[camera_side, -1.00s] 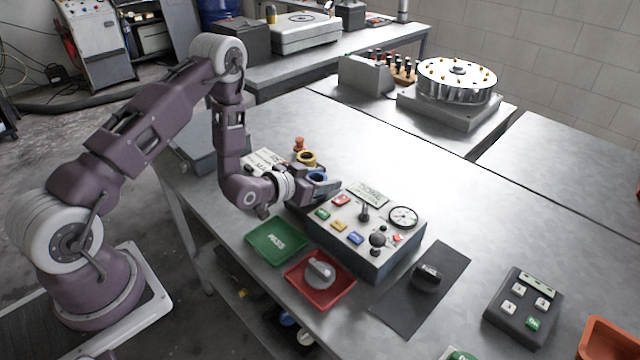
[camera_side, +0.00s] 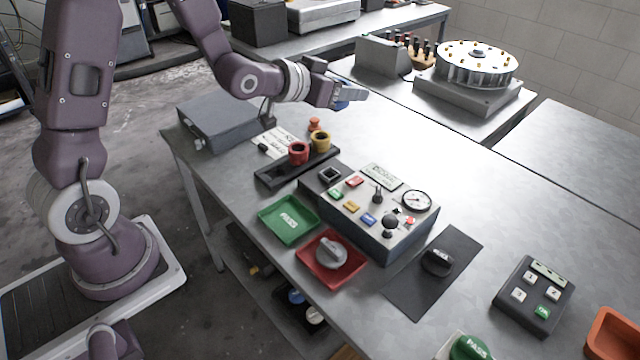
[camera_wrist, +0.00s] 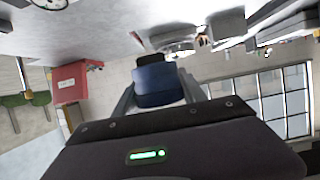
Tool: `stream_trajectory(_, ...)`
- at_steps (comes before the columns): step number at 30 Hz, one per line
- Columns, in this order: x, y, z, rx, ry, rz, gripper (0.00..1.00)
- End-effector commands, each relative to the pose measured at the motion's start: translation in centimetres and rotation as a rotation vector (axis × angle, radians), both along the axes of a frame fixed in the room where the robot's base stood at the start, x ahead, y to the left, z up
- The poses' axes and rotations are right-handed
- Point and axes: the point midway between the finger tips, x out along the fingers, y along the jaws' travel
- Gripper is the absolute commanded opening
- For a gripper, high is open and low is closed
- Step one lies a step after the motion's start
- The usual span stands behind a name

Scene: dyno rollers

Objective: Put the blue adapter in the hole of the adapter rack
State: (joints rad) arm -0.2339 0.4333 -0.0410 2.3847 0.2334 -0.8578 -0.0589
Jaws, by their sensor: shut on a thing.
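My gripper (camera_side: 350,98) is raised high above the back of the table, beyond the adapter rack. It is shut on the blue adapter (camera_side: 341,104), which is partly hidden by the fingers in the side view. In the wrist view the blue adapter (camera_wrist: 155,88) sits between the two fingers, with a dark part at its top. The adapter rack (camera_side: 272,177) is a long black strip on the table, well below and apart from the gripper. A red adapter (camera_side: 298,153) and a yellow adapter (camera_side: 320,141) stand on it. I cannot make out an empty hole in it.
A control box (camera_side: 375,245) with buttons and a gauge stands beside the rack; a dark square socket (camera_side: 330,174) is at its corner. A small orange piece (camera_side: 315,124) and a white label card (camera_side: 275,139) are behind the rack. Green (camera_side: 268,222) and red (camera_side: 308,275) trays lie in front.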

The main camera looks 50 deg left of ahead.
Motion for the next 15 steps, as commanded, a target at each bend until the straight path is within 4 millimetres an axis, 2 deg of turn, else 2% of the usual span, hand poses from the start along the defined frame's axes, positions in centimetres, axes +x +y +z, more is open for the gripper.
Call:
stream_trajectory(1, 0.5, 0.7, -2.3, -0.002, 0.014, 0.003, 0.06)
stream_trajectory(3, 1.2, 1.5, -5.0, -0.002, 0.013, 0.003, 0.06)
stream_trajectory(7, 1.7, 2.6, -9.1, -0.003, 0.009, 0.002, 0.06)
stream_trajectory(10, 1.7, 3.0, -10.7, -0.003, 0.003, 0.002, 0.06)
stream_trajectory(15, 1.7, 3.1, -11.0, -0.002, -0.001, 0.002, 0.06)
